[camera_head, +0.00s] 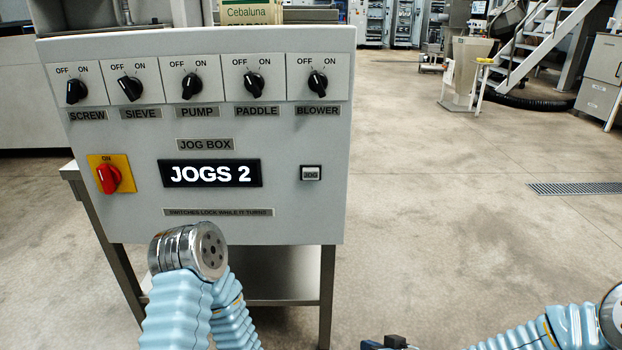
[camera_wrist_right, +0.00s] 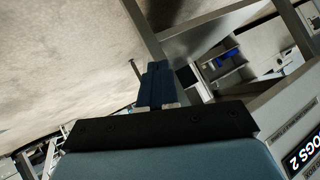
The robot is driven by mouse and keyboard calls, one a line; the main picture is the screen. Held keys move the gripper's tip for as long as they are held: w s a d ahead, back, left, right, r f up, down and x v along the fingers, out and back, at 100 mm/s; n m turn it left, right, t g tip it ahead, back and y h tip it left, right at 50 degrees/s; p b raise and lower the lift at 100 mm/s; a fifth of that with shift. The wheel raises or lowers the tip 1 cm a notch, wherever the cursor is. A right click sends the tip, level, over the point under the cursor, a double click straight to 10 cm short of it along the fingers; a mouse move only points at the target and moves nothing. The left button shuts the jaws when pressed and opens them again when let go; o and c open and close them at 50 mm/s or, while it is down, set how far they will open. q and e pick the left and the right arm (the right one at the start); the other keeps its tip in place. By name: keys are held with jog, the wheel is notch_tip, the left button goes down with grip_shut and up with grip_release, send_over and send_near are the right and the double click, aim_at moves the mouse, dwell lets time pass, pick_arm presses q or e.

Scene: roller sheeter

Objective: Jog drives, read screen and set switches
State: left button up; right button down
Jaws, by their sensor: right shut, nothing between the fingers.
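The grey jog box (camera_head: 290,215) faces me with a row of black knobs: SCREW (camera_head: 76,91), SIEVE (camera_head: 130,88), PUMP (camera_head: 191,86), PADDLE (camera_head: 252,84) and BLOWER (camera_head: 317,82). SIEVE leans toward OFF; the other knob settings are too small to tell surely. The screen (camera_head: 210,173) reads "JOGS 2". The JOG button (camera_head: 311,173) is right of it, and a red switch (camera_head: 108,178) on a yellow plate is left. My right gripper (camera_head: 386,342) is low, right of the box and apart from it; its fingers (camera_wrist_right: 157,84) are shut and empty. My left gripper is not visible.
A label (camera_head: 218,212) reads "SWITCHES LOCK WHILE IT TURNS". The box stands on a metal table (camera_head: 327,290). My left arm covers part of the area below the box. Open concrete floor (camera_head: 450,190) lies to the right, with a drain grate (camera_head: 578,188) and stairs (camera_head: 540,45) beyond.

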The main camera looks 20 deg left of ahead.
aim_at(311, 174)
jog(key=w+a+r+n+t+y, duration=0.2)
jog(key=a+r+n, duration=0.15)
jog(key=r, duration=0.55)
jog(key=w+a+r+n+t+y, duration=0.15)
jog(key=a+r, duration=0.25)
jog(key=r, duration=0.4)
jog(key=s+a+r+n+y, duration=0.1)
jog(key=r+n+y, duration=0.1)
jog(key=r, duration=0.4)
jog(key=s+a+r+n+y+b, duration=0.1)
jog(key=s+a+r+n+y, duration=0.1)
jog(key=r, duration=0.4)
jog(key=s+a+r+n+y, duration=0.1)
jog(key=a+r+n+y, duration=0.1)
jog(key=r, duration=0.5)
jog(key=shift+s+a+n+y, duration=0.15)
jog(key=shift+s+n+y, duration=0.25)
jog(key=shift+n, duration=0.5)
jog(key=shift+w+r, duration=0.1)
jog(key=shift+w, duration=0.05)
jog(key=shift+w+a+p, duration=0.3)
jog(key=shift+w+a, duration=0.1)
jog(key=shift+w, duration=1)
jog(key=shift+w+a+p, duration=0.35)
jog(key=shift+w+a, duration=0.1)
jog(key=shift+w, duration=0.9)
jog(key=shift+w+a+p, duration=0.3)
jog(key=shift+w+a, duration=0.1)
jog(key=shift+w, duration=1)
